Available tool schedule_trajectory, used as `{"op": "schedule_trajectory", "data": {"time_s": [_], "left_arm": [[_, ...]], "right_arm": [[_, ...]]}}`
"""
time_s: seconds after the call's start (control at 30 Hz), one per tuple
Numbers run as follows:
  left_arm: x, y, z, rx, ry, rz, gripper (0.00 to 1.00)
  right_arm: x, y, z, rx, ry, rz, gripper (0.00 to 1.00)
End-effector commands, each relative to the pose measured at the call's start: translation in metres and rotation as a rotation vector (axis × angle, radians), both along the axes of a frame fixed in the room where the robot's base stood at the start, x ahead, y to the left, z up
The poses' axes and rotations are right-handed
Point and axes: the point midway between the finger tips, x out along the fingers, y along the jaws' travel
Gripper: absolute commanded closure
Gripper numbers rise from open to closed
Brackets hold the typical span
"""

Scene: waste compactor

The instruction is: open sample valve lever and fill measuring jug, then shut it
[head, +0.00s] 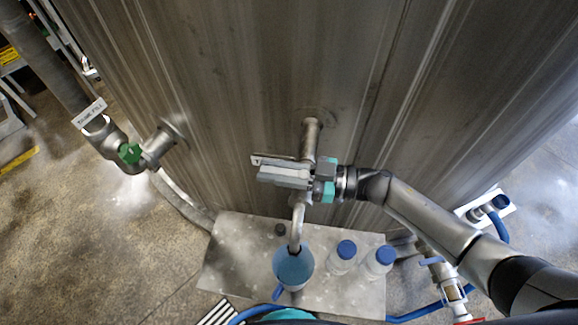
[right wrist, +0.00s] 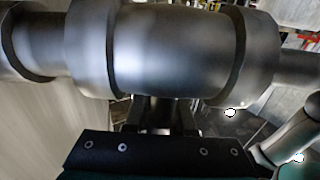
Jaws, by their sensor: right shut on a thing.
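The sample valve (head: 308,150) stands out from the tank wall, and its spout (head: 298,225) curves down to the mouth of the measuring jug. The blue measuring jug (head: 294,266) stands upright on the metal shelf under the spout, its handle toward the front. Its inside looks blue; I cannot tell the liquid level or whether liquid flows. My right gripper (head: 318,178) is shut on the valve lever, which it mostly hides. In the right wrist view the valve body (right wrist: 160,45) fills the top, with the fingers close beneath it. My left gripper is not in view.
Two blue-capped bottles (head: 342,260) (head: 379,262) stand right of the jug on the shelf (head: 225,255). Blue hoses run along the front and right.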

Motion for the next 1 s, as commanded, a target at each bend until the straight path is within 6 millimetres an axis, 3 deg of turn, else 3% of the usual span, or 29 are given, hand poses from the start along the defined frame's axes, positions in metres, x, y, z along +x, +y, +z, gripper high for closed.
{"op": "schedule_trajectory", "data": {"time_s": [0.33,0.37,0.63,1.0], "left_arm": [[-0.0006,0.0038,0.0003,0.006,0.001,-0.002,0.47],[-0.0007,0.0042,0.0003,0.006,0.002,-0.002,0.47],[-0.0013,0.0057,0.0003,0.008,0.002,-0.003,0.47],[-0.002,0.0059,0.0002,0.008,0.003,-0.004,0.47]], "right_arm": [[0.0012,0.0016,-0.0011,-0.002,0.004,-0.006,1.0],[0.0012,0.0016,-0.0011,-0.002,0.004,-0.006,0.76],[0.0009,0.0016,-0.0006,-0.002,0.001,-0.004,0.47],[0.0008,0.0019,-0.0002,-0.002,0.0,-0.003,0.47]]}}
